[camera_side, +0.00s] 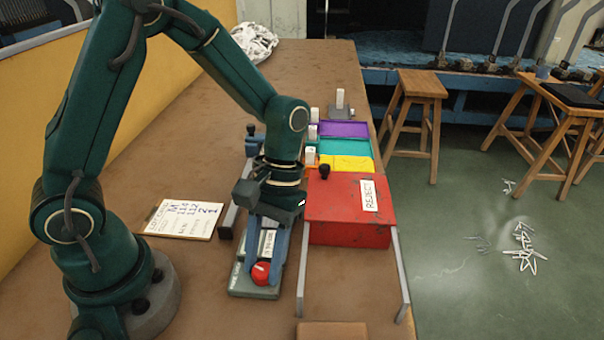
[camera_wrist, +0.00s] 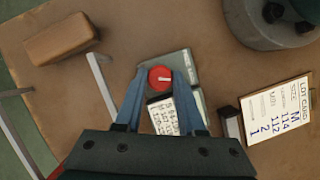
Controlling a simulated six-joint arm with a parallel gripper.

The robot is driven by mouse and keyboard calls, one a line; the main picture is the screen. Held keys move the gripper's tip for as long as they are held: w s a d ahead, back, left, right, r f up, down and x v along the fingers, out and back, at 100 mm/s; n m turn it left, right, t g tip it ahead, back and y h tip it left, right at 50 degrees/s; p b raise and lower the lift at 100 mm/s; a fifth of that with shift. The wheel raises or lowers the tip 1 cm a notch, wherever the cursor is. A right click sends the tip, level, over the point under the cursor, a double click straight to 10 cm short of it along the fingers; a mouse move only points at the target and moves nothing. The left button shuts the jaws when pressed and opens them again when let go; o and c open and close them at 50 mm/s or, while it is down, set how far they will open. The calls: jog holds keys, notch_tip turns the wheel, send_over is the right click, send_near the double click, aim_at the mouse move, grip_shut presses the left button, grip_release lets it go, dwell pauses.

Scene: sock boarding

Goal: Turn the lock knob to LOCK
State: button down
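The lock knob (camera_side: 261,274) is a round red knob on a small grey-green device (camera_side: 250,288). The wrist view also shows the knob (camera_wrist: 160,78), with a white pointer mark pointing right in that picture. A white label with dark print (camera_wrist: 163,116) lies on the device beside it; I cannot read LOCK on it. My gripper (camera_wrist: 160,72) points down at the device, its two blue fingers on either side of the knob. It looks open, with small gaps between fingertips and knob. In the side view my gripper (camera_side: 269,268) partly hides the device.
A red REJECT bin (camera_side: 340,232) with a metal frame stands right of the device. Yellow, teal and purple bins (camera_side: 345,130) lie behind it. A lot card on a clipboard (camera_side: 184,219) lies left. A brown block (camera_side: 332,331) sits at the front.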

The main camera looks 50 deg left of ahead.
jog(key=m, duration=0.2)
jog(key=m+y, duration=0.1)
jog(key=m, duration=0.1)
jog(key=shift+d+m+y, duration=0.1)
jog(key=shift+m+y, duration=0.2)
jog(key=c, duration=0.5)
grip_release()
jog(key=shift+w+r, duration=0.1)
jog(key=v, duration=0.7)
jog(key=shift+w+r, duration=0.3)
